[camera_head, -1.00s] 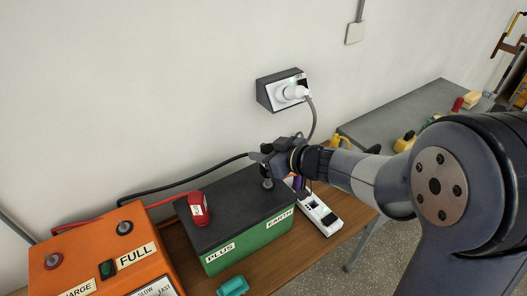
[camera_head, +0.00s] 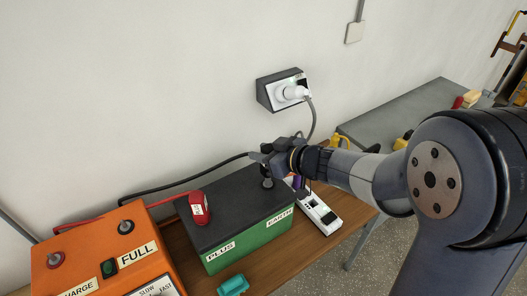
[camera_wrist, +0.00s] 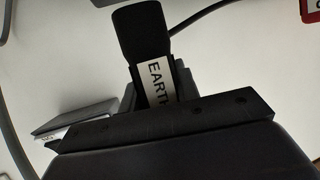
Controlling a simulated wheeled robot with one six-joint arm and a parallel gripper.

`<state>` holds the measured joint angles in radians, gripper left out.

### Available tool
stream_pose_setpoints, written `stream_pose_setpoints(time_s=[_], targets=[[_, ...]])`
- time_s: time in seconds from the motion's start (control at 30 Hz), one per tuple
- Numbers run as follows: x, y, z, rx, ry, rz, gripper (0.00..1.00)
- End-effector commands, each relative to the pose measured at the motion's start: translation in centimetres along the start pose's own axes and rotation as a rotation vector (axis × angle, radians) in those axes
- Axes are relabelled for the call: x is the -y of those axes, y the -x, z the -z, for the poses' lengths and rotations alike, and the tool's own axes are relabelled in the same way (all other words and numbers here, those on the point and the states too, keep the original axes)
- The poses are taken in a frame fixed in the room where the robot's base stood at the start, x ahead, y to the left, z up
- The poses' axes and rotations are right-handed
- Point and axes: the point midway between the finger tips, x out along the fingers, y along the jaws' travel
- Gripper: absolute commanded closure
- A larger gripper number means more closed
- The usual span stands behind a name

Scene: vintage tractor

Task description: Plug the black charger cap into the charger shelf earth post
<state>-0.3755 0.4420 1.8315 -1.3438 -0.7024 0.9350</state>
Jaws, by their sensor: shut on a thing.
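The black charger cap (camera_wrist: 142,35), with a white EARTH label, is in my gripper's jaws in the wrist view. In the head view my gripper (camera_head: 266,160) is shut on it above the EARTH end of the green battery box (camera_head: 240,243). The earth post (camera_head: 267,183) stands on the black top just below the gripper. The jaws hide the join, so I cannot tell whether cap and post touch. A black cable (camera_head: 190,180) runs left from the gripper. A red cap (camera_head: 198,208) sits on the PLUS side.
An orange charger (camera_head: 100,250) with two posts stands at the left. A white device (camera_head: 320,215) lies right of the battery, and a teal object (camera_head: 233,285) in front. A wall socket with a plug (camera_head: 290,92) is behind. A grey table (camera_head: 400,115) is at right.

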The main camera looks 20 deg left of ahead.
Motion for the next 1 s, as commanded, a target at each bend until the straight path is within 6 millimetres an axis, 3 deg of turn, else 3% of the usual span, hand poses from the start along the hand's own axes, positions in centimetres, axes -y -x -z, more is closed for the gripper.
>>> stream_pose_setpoints(time_s=[1.0], targets=[[0.00, -0.36, -0.86, 0.000, -0.001, 0.000, 0.94]])
